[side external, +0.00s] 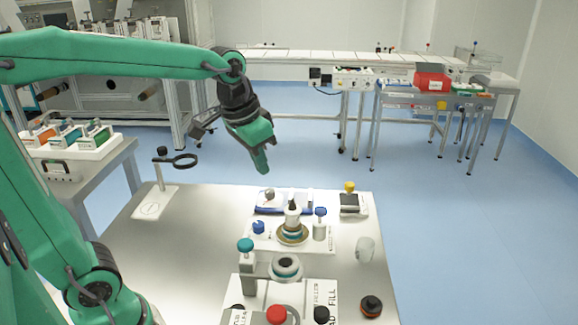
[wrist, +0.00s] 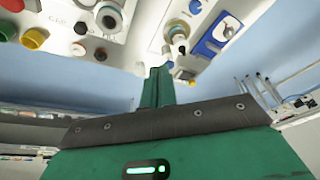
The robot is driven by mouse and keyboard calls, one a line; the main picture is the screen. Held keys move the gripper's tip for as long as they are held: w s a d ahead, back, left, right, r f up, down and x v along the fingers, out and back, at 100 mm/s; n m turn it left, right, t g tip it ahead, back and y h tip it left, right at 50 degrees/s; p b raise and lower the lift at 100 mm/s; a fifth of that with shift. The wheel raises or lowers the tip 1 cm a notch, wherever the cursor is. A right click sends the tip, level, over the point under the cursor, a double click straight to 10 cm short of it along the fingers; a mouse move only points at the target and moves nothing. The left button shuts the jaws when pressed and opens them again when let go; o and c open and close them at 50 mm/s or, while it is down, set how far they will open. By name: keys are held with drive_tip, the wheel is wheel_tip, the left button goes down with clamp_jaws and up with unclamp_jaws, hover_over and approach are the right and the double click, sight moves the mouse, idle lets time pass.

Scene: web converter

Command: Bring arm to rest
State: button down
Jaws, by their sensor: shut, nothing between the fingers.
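My green arm reaches in from the left in the side external view. My gripper (side external: 262,165) hangs above the back part of the metal table (side external: 120,245), pointing down and slightly right. Its fingers are shut with nothing between them, and it touches nothing. In the wrist view the closed green fingers (wrist: 158,75) show in the middle, with table items beyond them.
On the table are a magnifier stand (side external: 172,162), a blue-and-white device (side external: 283,200), a clear cup (side external: 365,249), a red knob (side external: 277,314) and a teal knob (side external: 246,245). A side bench (side external: 435,98) holds a red bin (side external: 432,81). The table's left part is clear.

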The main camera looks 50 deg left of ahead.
drive_tip(key=s+f+n+t, duration=0.1)
drive_tip(key=s+f+t, duration=0.1)
drive_tip(key=s, duration=1)
drive_tip(key=shift+f, duration=0.45)
drive_tip(key=shift+w+a+r, duration=0.1)
drive_tip(key=shift+w, duration=0.05)
idle(0.8)
drive_tip(key=m+g, duration=0.3)
drive_tip(key=g, duration=0.2)
hover_over(321, 209)
wheel_tip(321, 209, down, 6)
drive_tip(key=shift+f, duration=0.2)
idle(0.4)
drive_tip(key=shift+f, duration=0.1)
drive_tip(key=shift+f, duration=3.2)
